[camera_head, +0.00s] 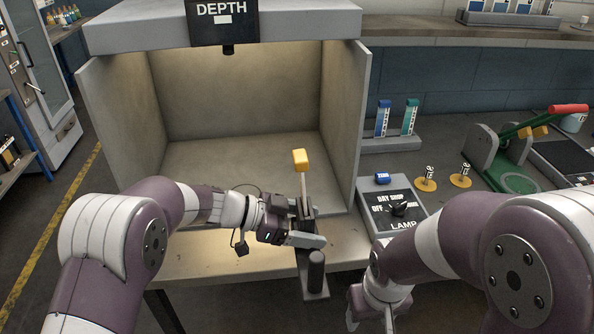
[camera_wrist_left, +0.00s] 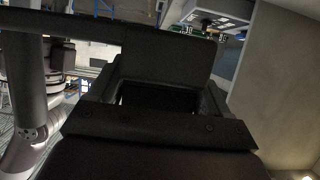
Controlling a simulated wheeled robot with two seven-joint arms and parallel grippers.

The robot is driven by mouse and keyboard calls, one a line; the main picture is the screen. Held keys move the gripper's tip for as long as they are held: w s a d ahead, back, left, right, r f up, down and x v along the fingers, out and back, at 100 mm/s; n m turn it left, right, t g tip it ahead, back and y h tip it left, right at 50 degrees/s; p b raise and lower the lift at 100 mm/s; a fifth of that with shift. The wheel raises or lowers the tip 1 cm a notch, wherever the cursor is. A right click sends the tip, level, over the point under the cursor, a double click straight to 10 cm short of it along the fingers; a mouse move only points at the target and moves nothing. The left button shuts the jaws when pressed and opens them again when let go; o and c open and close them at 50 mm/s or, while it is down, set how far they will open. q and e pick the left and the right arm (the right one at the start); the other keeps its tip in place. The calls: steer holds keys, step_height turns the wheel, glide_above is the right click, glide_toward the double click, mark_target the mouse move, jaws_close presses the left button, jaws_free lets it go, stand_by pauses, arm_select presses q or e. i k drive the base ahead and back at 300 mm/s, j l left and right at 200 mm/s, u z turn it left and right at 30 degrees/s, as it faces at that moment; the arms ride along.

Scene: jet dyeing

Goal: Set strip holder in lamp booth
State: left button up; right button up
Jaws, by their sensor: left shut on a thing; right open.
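The lamp booth (camera_head: 238,95) is a grey open-fronted box with a lit, bare interior, at the left middle of the head view. My left gripper (camera_head: 305,226) is shut on the dark strip holder (camera_head: 312,281) at the booth's front opening. The holder has a black knob at its near end, and a thin stick with a yellow block (camera_head: 300,160) reaches from it toward the booth interior. Whether the holder touches the booth floor is unclear. In the left wrist view, dark parts fill the middle. My right gripper (camera_head: 378,312) is open and low, right of the holder, partly hidden by my arm.
A lamp switch box (camera_head: 396,208) stands right of the booth. Behind it is a rack with blue and green strips (camera_head: 397,120); two yellow tags (camera_head: 443,180) lie nearby. A green press with a red handle (camera_head: 520,150) is at the far right. The booth floor is clear.

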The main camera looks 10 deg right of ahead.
mark_target(286, 173)
steer(key=i, duration=1.45)
